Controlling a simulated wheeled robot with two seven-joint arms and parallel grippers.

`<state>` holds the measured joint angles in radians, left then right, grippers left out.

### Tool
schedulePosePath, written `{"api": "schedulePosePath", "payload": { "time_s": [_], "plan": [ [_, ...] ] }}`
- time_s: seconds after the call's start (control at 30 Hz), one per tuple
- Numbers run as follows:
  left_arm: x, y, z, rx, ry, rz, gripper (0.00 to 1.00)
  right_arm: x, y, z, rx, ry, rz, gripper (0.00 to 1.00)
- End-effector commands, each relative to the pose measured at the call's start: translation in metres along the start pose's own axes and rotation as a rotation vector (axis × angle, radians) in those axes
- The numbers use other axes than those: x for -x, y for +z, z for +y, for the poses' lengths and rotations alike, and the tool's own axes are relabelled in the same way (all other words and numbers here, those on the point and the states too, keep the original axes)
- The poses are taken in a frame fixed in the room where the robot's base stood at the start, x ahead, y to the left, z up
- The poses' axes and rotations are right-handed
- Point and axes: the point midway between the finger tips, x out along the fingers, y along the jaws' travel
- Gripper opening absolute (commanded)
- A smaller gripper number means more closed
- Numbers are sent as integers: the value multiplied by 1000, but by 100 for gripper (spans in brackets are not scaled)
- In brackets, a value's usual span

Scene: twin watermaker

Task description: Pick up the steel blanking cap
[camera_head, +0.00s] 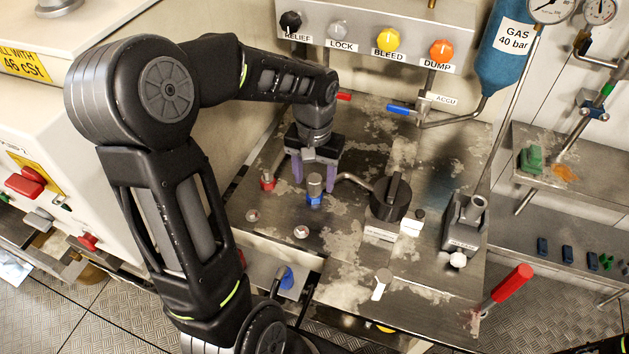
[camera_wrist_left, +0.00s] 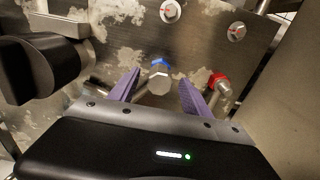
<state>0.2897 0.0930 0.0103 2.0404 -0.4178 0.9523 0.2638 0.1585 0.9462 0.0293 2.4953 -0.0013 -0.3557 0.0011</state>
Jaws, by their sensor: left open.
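The steel blanking cap (camera_head: 314,180) sits upright on a blue-ringed fitting (camera_head: 314,199) on the worn steel bench top. In the left wrist view the cap (camera_wrist_left: 159,85) shows as a pale round end with the blue ring (camera_wrist_left: 161,64) behind it. My left gripper (camera_head: 314,186) points down with its purple fingers open, one on each side of the cap. In the left wrist view a gap shows between the cap and each finger of the gripper (camera_wrist_left: 160,79). My right gripper is not in view.
A red-ringed fitting (camera_head: 267,181) stands left of the cap; it also shows in the left wrist view (camera_wrist_left: 220,83). A control panel (camera_head: 375,45) with knobs is behind.

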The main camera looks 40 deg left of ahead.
Motion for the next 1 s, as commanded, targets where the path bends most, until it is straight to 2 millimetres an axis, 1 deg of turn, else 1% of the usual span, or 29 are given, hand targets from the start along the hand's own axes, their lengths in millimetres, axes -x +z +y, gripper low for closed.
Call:
{"api": "schedulePosePath", "payload": {
  "time_s": [0.03, 0.13, 0.7, 1.0],
  "plan": [
    [-5, 0, 0, 0, 0, -1, 56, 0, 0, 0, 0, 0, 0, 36],
    [-9, 0, 0, 0, 0, 1, 56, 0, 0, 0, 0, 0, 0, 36],
    [-9, 0, 0, 0, 0, 2, 56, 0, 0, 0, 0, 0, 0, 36],
    [-9, 0, 0, -1, 0, 2, 31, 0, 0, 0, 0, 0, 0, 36]
  ]
}}
